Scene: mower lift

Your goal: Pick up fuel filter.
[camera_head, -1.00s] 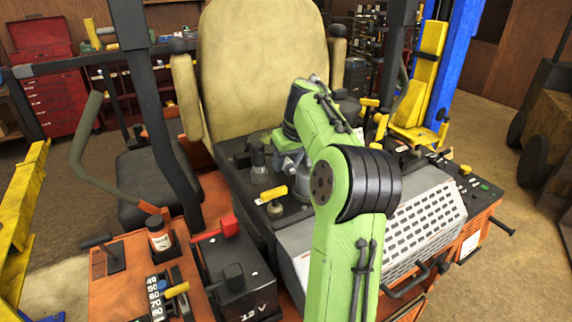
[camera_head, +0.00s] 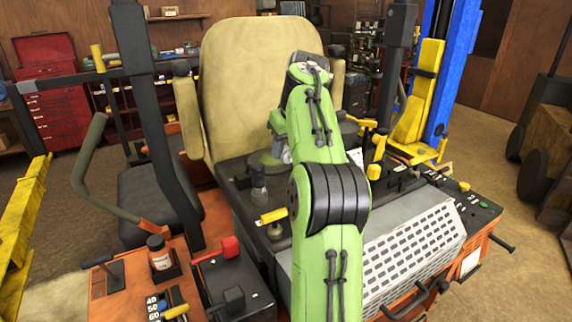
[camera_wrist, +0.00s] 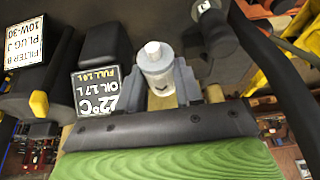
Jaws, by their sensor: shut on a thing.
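In the head view my gripper (camera_head: 277,150) is in front of the tan seat, partly behind my green arm. The filter cannot be made out clearly there.
The tan seat (camera_head: 255,75) stands behind my gripper. A dark upright post (camera_head: 155,110) rises on the left. The black 12 V battery (camera_head: 230,280) and a perforated grey cover (camera_head: 410,245) are nearer. In the wrist view, a dark box with an oil label (camera_wrist: 98,92) is beside the filter.

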